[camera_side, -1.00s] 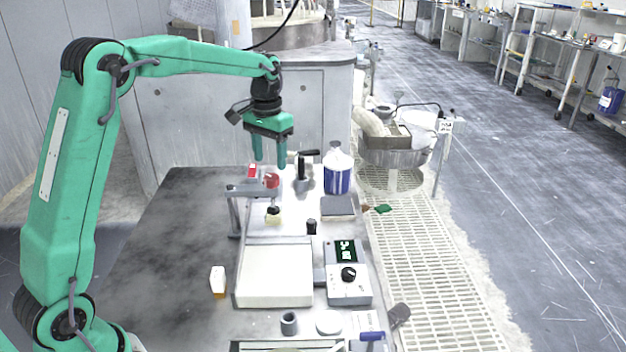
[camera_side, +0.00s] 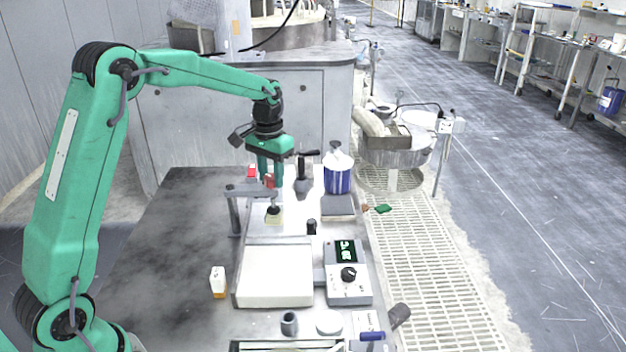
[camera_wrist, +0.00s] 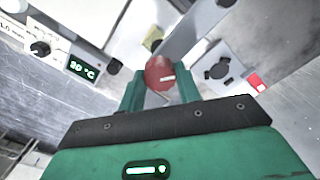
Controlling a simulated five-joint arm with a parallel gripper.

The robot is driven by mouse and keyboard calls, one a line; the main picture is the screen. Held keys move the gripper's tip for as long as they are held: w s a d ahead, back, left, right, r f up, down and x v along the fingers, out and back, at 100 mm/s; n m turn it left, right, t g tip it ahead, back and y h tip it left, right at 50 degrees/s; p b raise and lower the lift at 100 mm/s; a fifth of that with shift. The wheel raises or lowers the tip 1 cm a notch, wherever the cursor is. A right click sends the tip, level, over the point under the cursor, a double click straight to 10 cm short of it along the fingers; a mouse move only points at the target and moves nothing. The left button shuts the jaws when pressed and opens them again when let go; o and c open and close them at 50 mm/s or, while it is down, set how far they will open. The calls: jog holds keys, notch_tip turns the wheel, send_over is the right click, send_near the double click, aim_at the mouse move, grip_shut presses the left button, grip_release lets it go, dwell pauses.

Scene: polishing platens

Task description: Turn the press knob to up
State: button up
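The red round press knob (camera_wrist: 160,73) is on the grey press arm (camera_side: 250,190) above the bench. A white pointer mark on the knob faces right in the wrist view. My gripper (camera_wrist: 160,80) points down over the press, its two green fingers apart, one on each side of the knob. Thin gaps seem to show between fingers and knob; I cannot tell whether either touches. In the side view my gripper (camera_side: 270,181) largely hides the knob. A dark plunger with a pale yellow block (camera_side: 273,218) hangs below the press arm.
A white box (camera_side: 275,275) and a controller with a lit display (camera_side: 347,270) stand in front of the press. A white and blue bottle (camera_side: 338,172) and a dark lever handle (camera_side: 302,172) stand close behind and to the right.

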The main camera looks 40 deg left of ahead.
jog(key=shift+c, duration=0.9)
